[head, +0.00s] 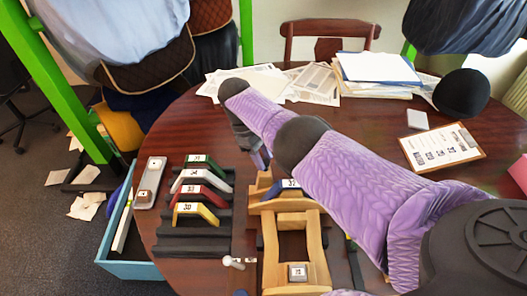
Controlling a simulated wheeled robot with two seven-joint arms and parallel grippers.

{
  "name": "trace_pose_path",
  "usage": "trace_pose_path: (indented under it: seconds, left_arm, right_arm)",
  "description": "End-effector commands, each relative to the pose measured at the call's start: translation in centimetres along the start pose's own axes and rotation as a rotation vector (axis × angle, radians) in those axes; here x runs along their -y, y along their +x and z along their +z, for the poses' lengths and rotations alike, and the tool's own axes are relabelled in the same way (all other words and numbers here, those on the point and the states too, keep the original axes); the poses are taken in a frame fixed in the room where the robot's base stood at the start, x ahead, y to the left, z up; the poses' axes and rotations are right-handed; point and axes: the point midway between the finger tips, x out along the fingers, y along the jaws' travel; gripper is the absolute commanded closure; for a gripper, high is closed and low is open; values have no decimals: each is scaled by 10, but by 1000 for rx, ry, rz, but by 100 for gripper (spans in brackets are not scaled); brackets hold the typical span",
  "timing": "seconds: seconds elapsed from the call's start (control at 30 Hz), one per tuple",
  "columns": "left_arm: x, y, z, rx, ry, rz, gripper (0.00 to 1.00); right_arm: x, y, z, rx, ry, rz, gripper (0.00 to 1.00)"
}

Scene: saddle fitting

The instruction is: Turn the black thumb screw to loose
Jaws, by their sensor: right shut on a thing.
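My right gripper (262,160) comes in at the end of the purple-sleeved arm and points down at the far end of the wooden saddle jig (270,206). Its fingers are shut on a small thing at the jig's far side. The black thumb screw cannot be made out on its own; it shows nowhere else, and the fingers and arm cover that spot. A blue piece (287,184) with a white number label lies across the jig near the fingers. My left gripper is not in view.
A black rack (187,238) with green, white, red and yellow labelled pieces stands left of the jig. A small white-knobbed tool (236,262) lies between them. Papers (375,68), a clipboard (441,146) and a black rounded object (462,92) occupy the back and right.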

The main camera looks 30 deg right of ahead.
Motion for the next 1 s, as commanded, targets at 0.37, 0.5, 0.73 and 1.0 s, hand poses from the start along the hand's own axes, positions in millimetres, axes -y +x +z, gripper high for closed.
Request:
trace_pose_path:
  seconds: [0.37,0.5,0.73,1.0]
  left_arm:
    - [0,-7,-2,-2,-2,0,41]
    - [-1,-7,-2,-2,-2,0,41]
    - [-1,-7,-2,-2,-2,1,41]
    - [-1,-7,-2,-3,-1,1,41]
  right_arm:
    - [0,-2,-1,-5,-74,33,100]
    - [0,-2,-1,-5,-77,34,100]
    - [0,-2,-1,-5,-76,34,100]
    - [0,-1,0,-3,-76,33,28]
